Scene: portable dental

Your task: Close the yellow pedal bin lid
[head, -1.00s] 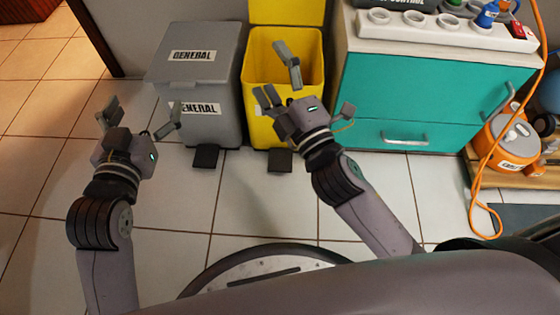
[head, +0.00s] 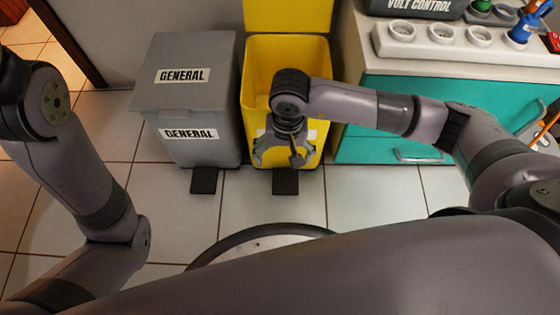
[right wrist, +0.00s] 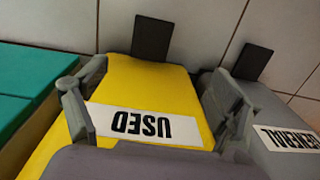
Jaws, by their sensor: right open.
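The yellow pedal bin (head: 256,70) stands against the wall, and its lid (head: 288,15) is raised upright behind the open top. Its black pedal (head: 285,181) is on the floor at the front. My right gripper (head: 280,153) is open and points down in front of the bin's front wall, above the pedal. In the right wrist view, the open fingers (right wrist: 155,92) frame the bin's yellow front (right wrist: 165,82) and its USED label (right wrist: 130,122); the pedal (right wrist: 152,37) shows beyond them. I cannot tell whether they touch the bin. My left gripper is out of view.
A grey GENERAL bin (head: 190,105) with a shut lid and its own pedal (head: 204,180) stands just left. A teal-fronted cabinet (head: 425,115) stands right, with a white rack (head: 450,45) on top.

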